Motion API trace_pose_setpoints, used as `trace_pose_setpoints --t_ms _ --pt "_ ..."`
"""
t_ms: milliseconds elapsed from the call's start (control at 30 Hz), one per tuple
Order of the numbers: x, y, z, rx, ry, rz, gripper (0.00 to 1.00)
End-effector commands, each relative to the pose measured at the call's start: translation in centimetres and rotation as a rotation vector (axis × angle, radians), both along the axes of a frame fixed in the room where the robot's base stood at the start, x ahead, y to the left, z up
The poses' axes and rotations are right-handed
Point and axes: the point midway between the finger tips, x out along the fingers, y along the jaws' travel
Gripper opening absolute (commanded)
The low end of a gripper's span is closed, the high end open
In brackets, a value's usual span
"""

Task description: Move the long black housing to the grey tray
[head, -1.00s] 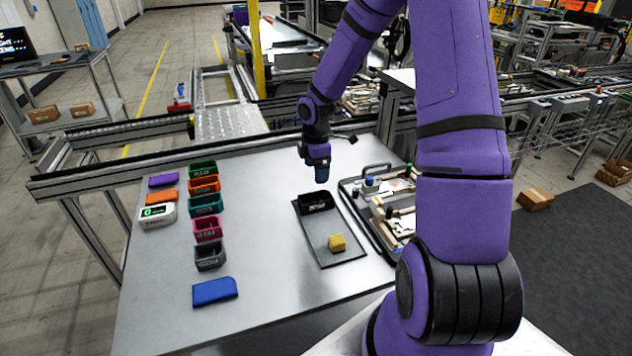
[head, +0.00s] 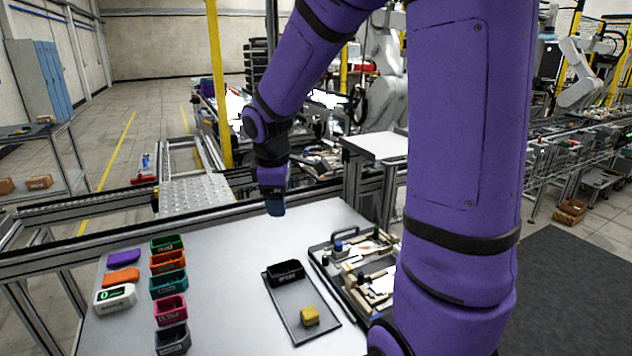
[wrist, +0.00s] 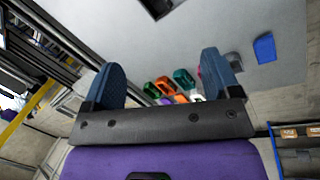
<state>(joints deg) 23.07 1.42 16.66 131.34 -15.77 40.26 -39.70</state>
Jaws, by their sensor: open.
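The long black housing (head: 286,273) sits on the far end of the flat grey tray (head: 287,300), on the table. A small yellow block (head: 310,316) lies on the tray's near end. My gripper (head: 275,209) hangs above the table, higher than the housing and apart from it. In the wrist view my gripper (wrist: 162,82) shows its two blue fingers spread, with nothing between them. A dark edge at the top of the wrist view is too cropped to name for sure.
Left of the tray stands a row of open housings: green (head: 167,243), orange (head: 168,261), teal (head: 168,283), pink (head: 171,309) and dark grey (head: 172,339). A blue block (wrist: 264,48) shows in the wrist view. A fixture board (head: 362,275) is right of the tray.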

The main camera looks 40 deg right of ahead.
Motion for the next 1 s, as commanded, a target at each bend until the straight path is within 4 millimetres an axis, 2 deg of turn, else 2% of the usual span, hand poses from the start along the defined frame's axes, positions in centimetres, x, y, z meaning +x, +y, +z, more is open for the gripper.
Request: trace_pose_setpoints --t_ms 33,200,500,700,1000 --pt "-0.8 0.6 1.2 -0.002 -0.026 -0.031 0.83" --pt "-3.7 2.1 4.4 0.012 -0.099 -0.155 0.83" --pt "-9.3 4.7 8.7 0.089 -0.228 -0.365 0.83" --pt "-13.3 6.0 10.7 0.178 -0.307 -0.496 0.83" --pt "-18.7 7.5 12.2 0.338 -0.380 -0.659 0.83"
